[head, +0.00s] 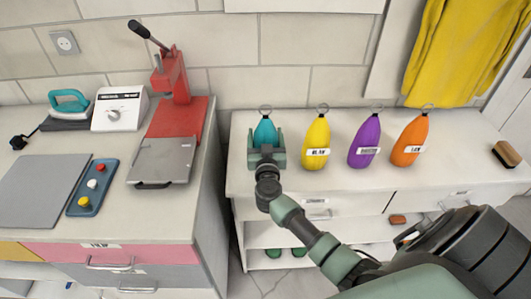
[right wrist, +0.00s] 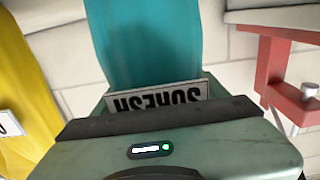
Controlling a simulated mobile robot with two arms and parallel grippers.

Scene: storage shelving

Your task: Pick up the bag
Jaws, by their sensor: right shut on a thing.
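A teal bag (head: 265,131) with a ring on top stands at the left end of a row of bags on the white cabinet. My right gripper (head: 266,155) is shut around its lower part, with a finger on each side. In the right wrist view the teal bag (right wrist: 160,45) rises from the jaws, and its label reads "SURESH" upside down. The bag's underside is hidden, so I cannot tell if it touches the cabinet top. To its right stand a yellow bag (head: 316,135), a purple bag (head: 366,132) and an orange bag (head: 409,136). My left gripper is not in view.
The white cabinet (head: 465,132) has a brush (head: 506,154) at its right end. On the left counter stand a red press (head: 174,100), a white control box (head: 120,108), a teal iron (head: 69,102) and a button panel (head: 92,187). A yellow cloth (head: 448,50) hangs behind.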

